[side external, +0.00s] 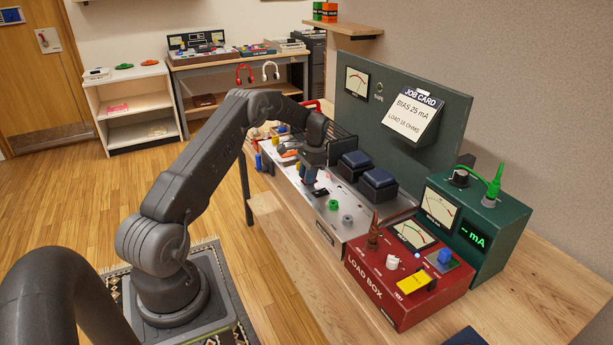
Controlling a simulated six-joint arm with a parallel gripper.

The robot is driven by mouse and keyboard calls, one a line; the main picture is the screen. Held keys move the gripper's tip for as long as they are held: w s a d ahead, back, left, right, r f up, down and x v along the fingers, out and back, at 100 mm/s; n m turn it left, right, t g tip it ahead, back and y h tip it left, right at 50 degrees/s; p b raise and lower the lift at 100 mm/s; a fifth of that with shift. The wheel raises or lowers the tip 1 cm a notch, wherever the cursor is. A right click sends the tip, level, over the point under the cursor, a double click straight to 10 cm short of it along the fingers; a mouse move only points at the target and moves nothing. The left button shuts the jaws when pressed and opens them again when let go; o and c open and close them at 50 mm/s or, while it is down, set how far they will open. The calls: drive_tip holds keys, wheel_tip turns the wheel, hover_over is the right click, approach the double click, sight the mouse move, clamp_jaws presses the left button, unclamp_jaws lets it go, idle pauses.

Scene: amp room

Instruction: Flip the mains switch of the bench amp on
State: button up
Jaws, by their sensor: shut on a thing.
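The bench amp (355,213) is a silver chassis on the wooden bench, with two dark blue-topped blocks (377,180) towards its back. A green knob (332,205) and a grey-green knob (347,220) stand on its near part. My gripper (309,181) points down at the amp's top, beside a small black plate (321,192). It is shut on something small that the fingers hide. I cannot make out the mains switch, its position, or whether it is what the fingers hold.
A red load box (408,290) with a yellow switch stands at the near end of the bench. A green mA meter box (475,225) is behind it. A green panel (450,115) with a job card stands at the back. The bench's front strip (285,225) is bare.

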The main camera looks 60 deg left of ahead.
sight(318, 179)
drive_tip(key=shift+g, duration=0.3)
drive_tip(key=o, duration=0.9)
drive_tip(key=shift+w+r, duration=0.1)
drive_tip(key=shift+v, duration=6.85)
